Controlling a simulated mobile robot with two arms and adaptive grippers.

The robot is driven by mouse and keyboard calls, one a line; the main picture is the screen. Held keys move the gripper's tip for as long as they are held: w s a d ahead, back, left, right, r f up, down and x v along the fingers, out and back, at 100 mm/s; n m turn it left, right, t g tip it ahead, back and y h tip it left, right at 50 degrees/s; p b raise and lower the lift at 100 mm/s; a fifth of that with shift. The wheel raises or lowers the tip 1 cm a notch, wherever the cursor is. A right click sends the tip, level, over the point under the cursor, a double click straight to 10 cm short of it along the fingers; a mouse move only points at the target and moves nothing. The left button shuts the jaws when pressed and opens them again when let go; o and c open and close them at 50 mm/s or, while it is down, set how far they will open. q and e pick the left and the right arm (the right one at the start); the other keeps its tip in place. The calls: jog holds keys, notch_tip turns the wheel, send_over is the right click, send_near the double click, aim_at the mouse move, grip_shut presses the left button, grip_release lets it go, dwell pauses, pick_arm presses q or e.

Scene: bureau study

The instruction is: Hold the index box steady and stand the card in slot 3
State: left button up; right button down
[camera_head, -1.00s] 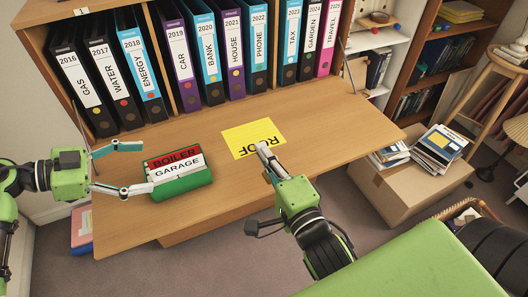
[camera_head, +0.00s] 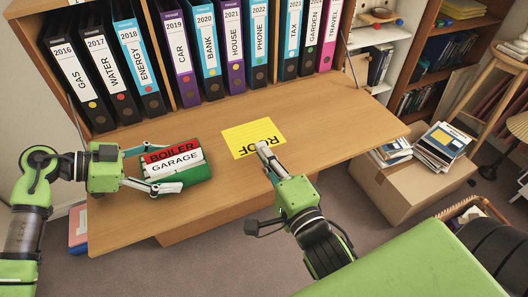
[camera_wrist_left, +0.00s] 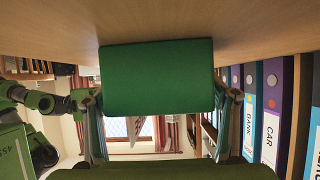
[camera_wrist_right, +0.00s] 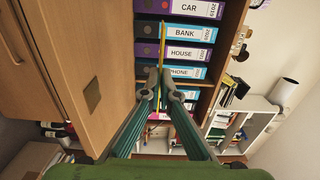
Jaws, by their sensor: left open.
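The green index box (camera_head: 190,180) stands at the desk's front left, with a red BOILER card (camera_head: 172,154) and a white GARAGE card (camera_head: 177,163) in it. The slots are too small to make out. My left gripper (camera_head: 158,167) is open, with its fingers on either side of the box. The left wrist view shows the box's green end (camera_wrist_left: 157,78) between them. My right gripper (camera_head: 264,147) is shut on the yellow ROOF card (camera_head: 250,136). In the right wrist view the card (camera_wrist_right: 162,42) is edge-on between the fingertips (camera_wrist_right: 160,82).
A row of labelled binders (camera_head: 208,55) stands along the back of the desk (camera_head: 330,130). The desk is bare between box and card and to the right. A cardboard box (camera_head: 405,190) with books on it stands right of the desk.

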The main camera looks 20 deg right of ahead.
pick_arm(q)
jog(key=shift+d+f, duration=0.3)
jog(key=shift+d, duration=0.15)
pick_arm(e)
jog(key=shift+r, duration=0.15)
pick_arm(q)
jog(key=c, duration=0.5)
dwell(0.6)
